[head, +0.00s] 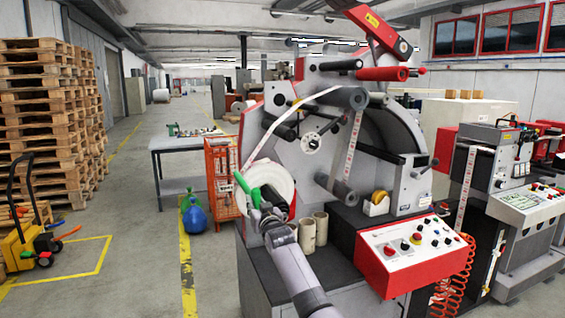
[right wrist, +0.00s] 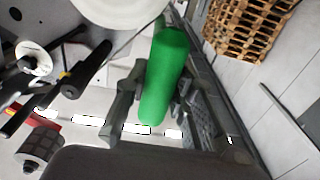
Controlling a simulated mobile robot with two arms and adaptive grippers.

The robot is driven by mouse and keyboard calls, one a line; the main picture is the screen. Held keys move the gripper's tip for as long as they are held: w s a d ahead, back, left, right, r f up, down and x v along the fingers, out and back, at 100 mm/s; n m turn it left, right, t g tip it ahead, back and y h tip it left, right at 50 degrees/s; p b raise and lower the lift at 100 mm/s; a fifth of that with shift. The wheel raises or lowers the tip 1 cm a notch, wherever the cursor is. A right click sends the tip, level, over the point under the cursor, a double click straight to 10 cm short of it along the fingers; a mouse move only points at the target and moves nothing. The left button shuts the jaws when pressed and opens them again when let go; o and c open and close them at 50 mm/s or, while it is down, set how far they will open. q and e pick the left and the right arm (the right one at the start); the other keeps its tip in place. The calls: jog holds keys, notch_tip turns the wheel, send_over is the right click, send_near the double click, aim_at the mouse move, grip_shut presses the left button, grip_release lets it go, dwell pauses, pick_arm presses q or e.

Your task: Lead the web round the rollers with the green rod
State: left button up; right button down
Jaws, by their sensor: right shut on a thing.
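The rewinder (head: 388,150) stands at the centre of the head view. My right gripper (head: 260,203) is shut on the green rod (head: 242,182), in front of the large white roll (head: 272,180). In the right wrist view, the rod (right wrist: 165,75) sits between the fingers of the gripper (right wrist: 160,108). The white web (head: 312,101) rises from the roll to the upper dark roller (head: 350,97). From there it drops to a lower grey roller (head: 340,188). My left gripper is out of view.
A red-fronted control panel (head: 416,252) juts out at the lower right of the machine. Cardboard cores (head: 307,234) and a tape roll (head: 377,205) stand on its bench.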

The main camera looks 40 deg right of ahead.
jog(key=shift+a+r, duration=0.15)
jog(key=shift+r, duration=0.05)
jog(key=a+r+p+v, duration=0.2)
jog(key=p+v, duration=0.9)
jog(key=v, duration=1.8)
jog(key=shift+w+r+p, duration=0.15)
jog(key=shift+w+p, duration=0.15)
jog(key=shift+p, duration=0.1)
